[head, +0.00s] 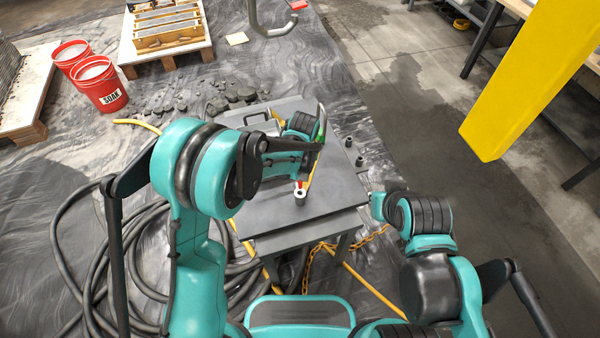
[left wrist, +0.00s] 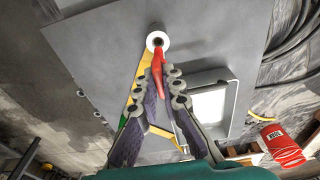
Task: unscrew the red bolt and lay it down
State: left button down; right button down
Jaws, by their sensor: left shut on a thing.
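The red bolt (left wrist: 158,62) shows in the left wrist view between my left gripper's fingertips (left wrist: 157,78), which are shut on it. Its far end meets a white round collar with a dark centre (left wrist: 157,40) above the grey table top. I cannot tell whether the bolt is still threaded in. In the head view, a small red bit (head: 300,184) shows just above the white collar (head: 299,195), near the table's front; my left arm hides most of the gripper. My right arm is folded at the right, and its gripper is not visible.
Black hoses (head: 75,245) and red buckets (head: 105,92) are at the left. The table's front left is clear.

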pick_arm(q)
jog(key=shift+r, duration=0.1)
jog(key=shift+r+p, duration=2)
jog(key=shift+r, duration=0.95)
